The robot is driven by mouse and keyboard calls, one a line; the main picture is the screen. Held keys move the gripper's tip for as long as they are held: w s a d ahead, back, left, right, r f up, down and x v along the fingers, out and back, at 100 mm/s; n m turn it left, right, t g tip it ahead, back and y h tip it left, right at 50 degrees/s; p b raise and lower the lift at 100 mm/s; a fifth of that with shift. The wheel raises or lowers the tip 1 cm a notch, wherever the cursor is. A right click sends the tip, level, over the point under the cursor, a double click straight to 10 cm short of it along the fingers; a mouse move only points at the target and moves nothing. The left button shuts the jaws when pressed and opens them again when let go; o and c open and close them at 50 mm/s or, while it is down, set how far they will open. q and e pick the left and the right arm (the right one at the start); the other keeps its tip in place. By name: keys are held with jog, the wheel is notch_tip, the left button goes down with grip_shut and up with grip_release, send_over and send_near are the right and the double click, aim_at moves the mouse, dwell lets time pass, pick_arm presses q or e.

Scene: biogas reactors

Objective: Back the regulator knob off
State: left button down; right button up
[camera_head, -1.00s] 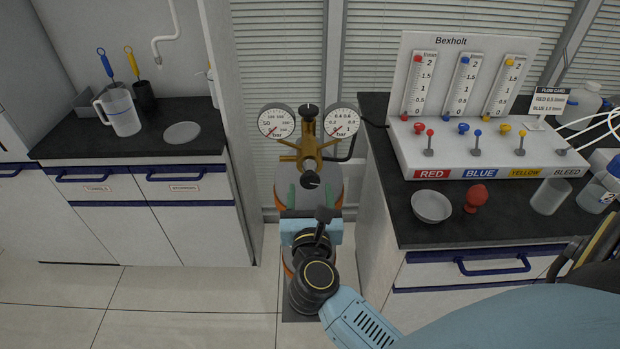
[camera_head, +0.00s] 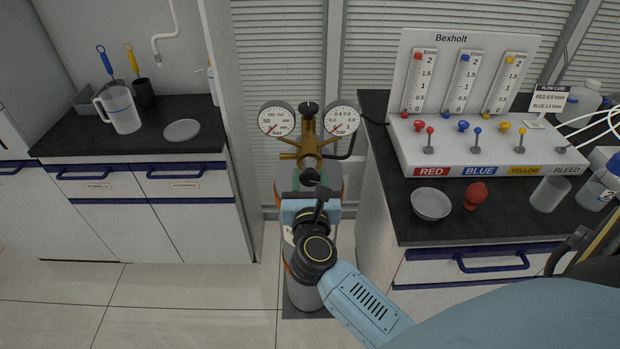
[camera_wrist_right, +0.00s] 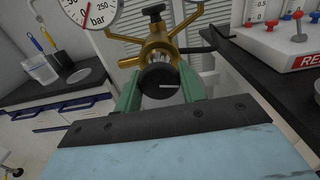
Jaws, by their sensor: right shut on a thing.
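The brass regulator (camera_head: 308,150) sits on top of a gas cylinder (camera_head: 334,180) between the two benches. Its round black regulator knob (camera_head: 309,176) faces me, with a white line on its face in the wrist view (camera_wrist_right: 160,84). My right gripper (camera_wrist_right: 158,90) is shut on the knob, one green finger at each side. In the head view the gripper (camera_head: 309,186) hides part of the knob and most of the cylinder. The regulator carries a left gauge (camera_head: 277,118) and a right gauge (camera_head: 341,118). My left gripper is out of view.
A second black knob (camera_head: 308,108) tops the regulator. At right, a bench holds the flowmeter panel (camera_head: 452,130), a bowl (camera_head: 431,204) and a red bulb (camera_head: 476,196), its edge close to my arm. A left bench holds a jug (camera_head: 119,110).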

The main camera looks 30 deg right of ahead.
jog(key=n+p, duration=0.3)
jog(key=p, duration=0.1)
jog(key=shift+r+n, duration=0.15)
jog(key=shift+n, duration=0.25)
jog(key=n+p, duration=0.5)
jog(key=n, duration=0.1)
jog(key=n+p, duration=0.3)
jog(key=n, duration=0.2)
jog(key=shift+n+p, duration=0.3)
jog(key=shift+n, duration=0.1)
jog(key=n+p, duration=0.2)
jog(key=n, duration=0.2)
jog(key=shift+s+n, duration=0.1)
jog(key=shift+n, duration=0.3)
jog(key=shift+n+p, duration=0.3)
jog(key=o, duration=0.9)
